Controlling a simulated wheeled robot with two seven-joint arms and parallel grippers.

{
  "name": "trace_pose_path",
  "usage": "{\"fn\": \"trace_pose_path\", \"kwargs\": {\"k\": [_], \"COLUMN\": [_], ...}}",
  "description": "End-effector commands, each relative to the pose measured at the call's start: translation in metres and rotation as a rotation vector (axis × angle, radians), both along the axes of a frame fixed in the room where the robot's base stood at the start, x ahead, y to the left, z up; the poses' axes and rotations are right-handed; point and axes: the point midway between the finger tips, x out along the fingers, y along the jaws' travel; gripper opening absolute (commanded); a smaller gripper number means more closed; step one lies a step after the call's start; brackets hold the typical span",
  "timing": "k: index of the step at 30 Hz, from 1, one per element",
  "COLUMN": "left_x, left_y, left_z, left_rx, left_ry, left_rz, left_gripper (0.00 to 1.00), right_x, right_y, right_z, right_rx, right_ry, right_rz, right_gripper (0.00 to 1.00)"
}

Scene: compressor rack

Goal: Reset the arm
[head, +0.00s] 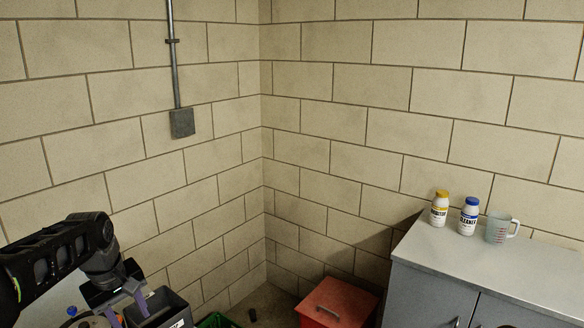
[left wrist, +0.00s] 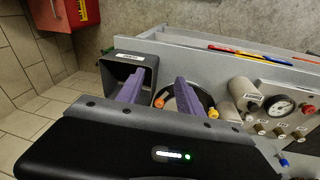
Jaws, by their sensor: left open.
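My left arm comes in from the left in the head view, bent down at the wrist. Its left gripper (head: 124,308) points downward at the lower left, beside a black open bin (head: 170,312). In the left wrist view the purple fingers of the left gripper (left wrist: 159,78) are spread apart with nothing held between them. One finger overlaps the black bin (left wrist: 150,60) with a white label; the other is in front of a dark round opening (left wrist: 203,99) with an orange piece near it. Contact with the bin cannot be told. My right gripper is not in view.
The wrist view shows a grey panel with a pressure gauge (left wrist: 280,106), valves and coloured-handled tools (left wrist: 235,49). A red box (head: 338,302) stands on the floor. A grey cabinet (head: 480,262) holds two bottles (head: 439,210) and a measuring cup (head: 497,229). Block walls close the corner.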

Motion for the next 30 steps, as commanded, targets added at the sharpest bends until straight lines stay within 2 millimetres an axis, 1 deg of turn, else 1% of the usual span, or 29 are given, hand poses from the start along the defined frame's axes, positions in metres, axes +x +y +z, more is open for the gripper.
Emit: {"fn": "trace_pose_path", "kwargs": {"k": [2, 5, 8, 11, 12, 14, 15, 17, 18, 20, 21, 23, 24, 25, 26, 27, 30], "left_x": [0.012, 0.029, 0.043, 0.051, 0.051, 0.043, 0.034, 0.014, -0.004, -0.034, -0.058, -0.096, -0.121, -0.140, -0.158, -0.180, -0.226], "left_y": [-0.009, -0.025, -0.049, -0.082, -0.099, -0.125, -0.143, -0.170, -0.185, -0.208, -0.221, -0.240, -0.251, -0.258, -0.265, -0.272, -0.287], "left_z": [-0.008, -0.027, -0.057, -0.100, -0.123, -0.162, -0.189, -0.227, -0.251, -0.283, -0.302, -0.327, -0.341, -0.349, -0.356, -0.364, -0.376], "left_rx": [0.004, 0.009, 0.015, 0.016, 0.014, 0.009, 0.003, -0.008, -0.015, -0.033, -0.047, -0.074, -0.094, -0.110, -0.129, -0.153, -0.211], "left_ry": [-0.048, -0.110, -0.169, -0.222, -0.240, -0.260, -0.273, -0.280, -0.279, -0.270, -0.257, -0.228, -0.204, -0.182, -0.161, -0.128, -0.049], "left_rz": [-0.056, -0.141, -0.239, -0.352, -0.400, -0.472, -0.516, -0.573, -0.607, -0.649, -0.672, -0.700, -0.712, -0.718, -0.721, -0.725, -0.733], "left_gripper": [0.43, 0.43, 0.43, 0.43, 0.43, 0.43, 0.43, 0.43, 0.43, 0.43, 0.43, 0.43, 0.43, 0.43, 0.43, 0.43, 0.43], "right_x": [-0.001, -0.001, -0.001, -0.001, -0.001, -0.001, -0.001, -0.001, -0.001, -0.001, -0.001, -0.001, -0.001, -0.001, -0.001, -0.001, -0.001], "right_y": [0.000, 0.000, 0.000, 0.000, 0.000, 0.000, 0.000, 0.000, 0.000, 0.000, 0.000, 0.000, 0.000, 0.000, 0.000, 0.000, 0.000], "right_z": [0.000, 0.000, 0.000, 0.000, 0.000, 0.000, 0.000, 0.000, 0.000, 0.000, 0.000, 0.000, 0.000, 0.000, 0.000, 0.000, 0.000], "right_rx": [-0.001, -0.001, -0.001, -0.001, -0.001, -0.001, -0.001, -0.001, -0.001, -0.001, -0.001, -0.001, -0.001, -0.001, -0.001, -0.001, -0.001], "right_ry": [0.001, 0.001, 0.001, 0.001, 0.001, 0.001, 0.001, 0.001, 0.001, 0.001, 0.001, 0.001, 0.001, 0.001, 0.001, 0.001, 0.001], "right_rz": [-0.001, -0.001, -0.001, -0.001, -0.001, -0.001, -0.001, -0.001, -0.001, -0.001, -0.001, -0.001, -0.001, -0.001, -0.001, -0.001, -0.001], "right_gripper": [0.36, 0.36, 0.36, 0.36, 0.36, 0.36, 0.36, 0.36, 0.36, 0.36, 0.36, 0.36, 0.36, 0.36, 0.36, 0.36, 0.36]}}
